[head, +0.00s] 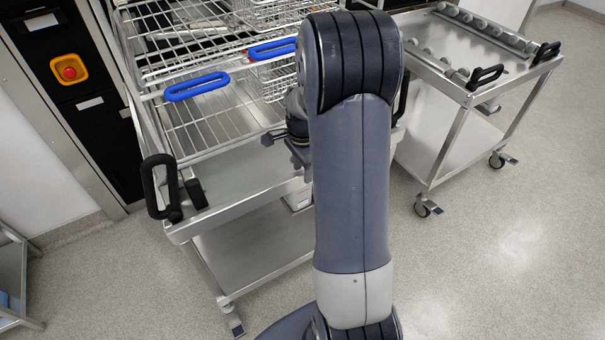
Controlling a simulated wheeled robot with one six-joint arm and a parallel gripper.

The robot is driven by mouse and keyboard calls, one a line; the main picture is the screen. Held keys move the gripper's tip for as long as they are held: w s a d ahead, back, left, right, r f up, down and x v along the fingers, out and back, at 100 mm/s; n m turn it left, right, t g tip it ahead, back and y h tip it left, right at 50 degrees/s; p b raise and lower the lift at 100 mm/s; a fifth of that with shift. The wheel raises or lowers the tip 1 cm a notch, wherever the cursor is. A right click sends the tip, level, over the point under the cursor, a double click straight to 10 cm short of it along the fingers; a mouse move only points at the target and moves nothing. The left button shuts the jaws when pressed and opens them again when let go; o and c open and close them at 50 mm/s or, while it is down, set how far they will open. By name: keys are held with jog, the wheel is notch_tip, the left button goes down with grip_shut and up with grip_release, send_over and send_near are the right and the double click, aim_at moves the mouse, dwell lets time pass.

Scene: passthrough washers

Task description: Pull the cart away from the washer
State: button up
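The steel cart (235,190) stands at centre left, its far end close to the washer front (95,95), which has a red button in a yellow surround. Whether they touch is hidden. The cart has a black upright handle (161,187) at its near left corner; another black handle (402,98) shows partly behind my arm at the right. Wire racks with blue handles (196,87) lie on the cart. My gripper (284,144) is over the cart's near part, mostly hidden behind my arm; its opening and any contact cannot be told.
A second steel cart (440,85) with rollers and black handles stands close by on the right. A metal frame (14,285) stands at the left edge. The speckled floor (500,255) is clear at the front right.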

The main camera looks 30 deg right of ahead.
jog(key=shift+f, duration=1.15)
grip_shut()
